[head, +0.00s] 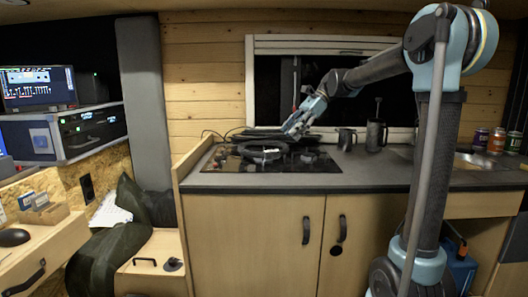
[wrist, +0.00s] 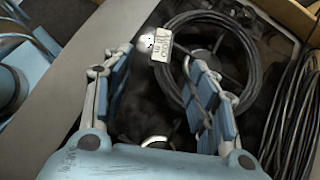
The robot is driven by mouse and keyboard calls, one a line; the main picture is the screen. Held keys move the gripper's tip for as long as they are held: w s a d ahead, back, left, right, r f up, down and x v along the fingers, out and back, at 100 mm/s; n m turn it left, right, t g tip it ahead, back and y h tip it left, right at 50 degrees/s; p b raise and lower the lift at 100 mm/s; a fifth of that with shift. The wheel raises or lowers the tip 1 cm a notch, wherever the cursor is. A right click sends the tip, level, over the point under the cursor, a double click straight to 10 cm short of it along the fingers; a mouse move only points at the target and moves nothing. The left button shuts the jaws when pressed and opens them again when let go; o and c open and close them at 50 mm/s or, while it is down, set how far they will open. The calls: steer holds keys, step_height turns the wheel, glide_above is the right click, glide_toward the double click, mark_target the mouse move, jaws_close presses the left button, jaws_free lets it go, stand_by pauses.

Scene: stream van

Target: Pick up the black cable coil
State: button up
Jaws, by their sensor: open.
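The black cable coil (head: 243,152) lies flat on the dark cooktop in the head view. In the wrist view the coil (wrist: 247,65) shows as a round ring of dark strands at upper right. My gripper (head: 299,123) hangs above the cooktop, above and to the right of the coil. In the wrist view my gripper (wrist: 163,75) is open with nothing between its fingers. Its right finger hides part of the coil's lower left side. A white tag with writing (wrist: 165,46) shows at the coil's left edge.
Another dark cable bundle (wrist: 292,125) lies beside the coil, toward the window. Several cans (head: 496,141) stand near the sink. A raised wooden edge (head: 195,155) bounds the counter's left end.

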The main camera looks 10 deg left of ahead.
mark_target(272, 151)
steer(key=x, duration=0.6)
steer(key=shift+a+x, duration=0.15)
steer(key=shift+x, duration=1.2)
steer(key=shift+a+x, duration=0.15)
steer(key=shift+x, duration=1.15)
steer(key=shift+w+r, duration=0.1)
steer(key=shift+r, duration=0.05)
steer(key=shift+c, duration=0.3)
jaws_close()
